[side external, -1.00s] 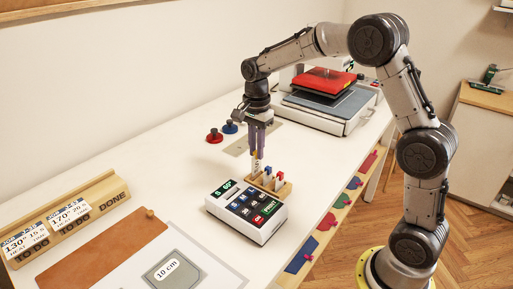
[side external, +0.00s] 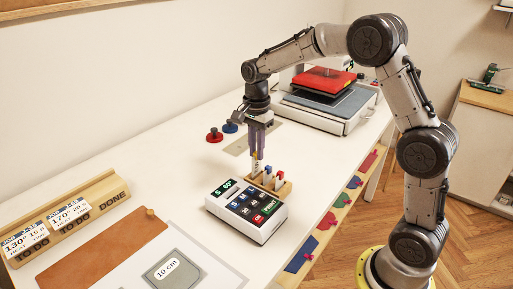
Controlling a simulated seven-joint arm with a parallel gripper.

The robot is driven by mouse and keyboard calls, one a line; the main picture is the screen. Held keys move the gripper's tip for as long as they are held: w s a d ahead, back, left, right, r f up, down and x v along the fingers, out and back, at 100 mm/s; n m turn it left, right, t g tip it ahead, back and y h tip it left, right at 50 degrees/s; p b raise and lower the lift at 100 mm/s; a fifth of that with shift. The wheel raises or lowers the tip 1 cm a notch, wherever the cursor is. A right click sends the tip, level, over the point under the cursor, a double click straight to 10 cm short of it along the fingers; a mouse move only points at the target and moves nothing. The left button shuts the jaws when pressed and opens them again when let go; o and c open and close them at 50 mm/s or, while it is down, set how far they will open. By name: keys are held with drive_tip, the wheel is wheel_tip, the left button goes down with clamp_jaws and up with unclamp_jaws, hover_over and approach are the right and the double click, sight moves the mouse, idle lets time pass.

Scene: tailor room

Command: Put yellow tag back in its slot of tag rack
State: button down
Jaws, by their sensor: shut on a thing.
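The tag rack (side external: 285,190) is a small wooden block behind the printer-like keypad box. Tags with blue and red tops stand in it. My gripper (side external: 257,157) points straight down over the left end of the rack. It is shut on the yellow tag (side external: 256,165), a small piece with a pale face, held upright. The tag's lower end is at the rack's left end. I cannot tell whether it is inside the slot or just above it, as the keypad box hides part of the rack.
The keypad box (side external: 248,218) stands directly in front of the rack. Red (side external: 214,136) and blue (side external: 230,127) knobbed pieces lie behind, left of my gripper. A heat press (side external: 330,100) stands at the back. A wooden card holder (side external: 75,222) is at left.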

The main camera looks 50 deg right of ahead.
drive_tip(key=shift+f, duration=0.25)
drive_tip(key=shift+f, duration=0.35)
drive_tip(key=shift+f, duration=0.7)
drive_tip(key=c, duration=0.8)
unclamp_jaws()
drive_tip(key=shift+o, duration=0.2)
drive_tip(key=shift+r, duration=0.1)
wheel_tip(320, 180, up, 14)
drive_tip(key=shift+f, duration=0.2)
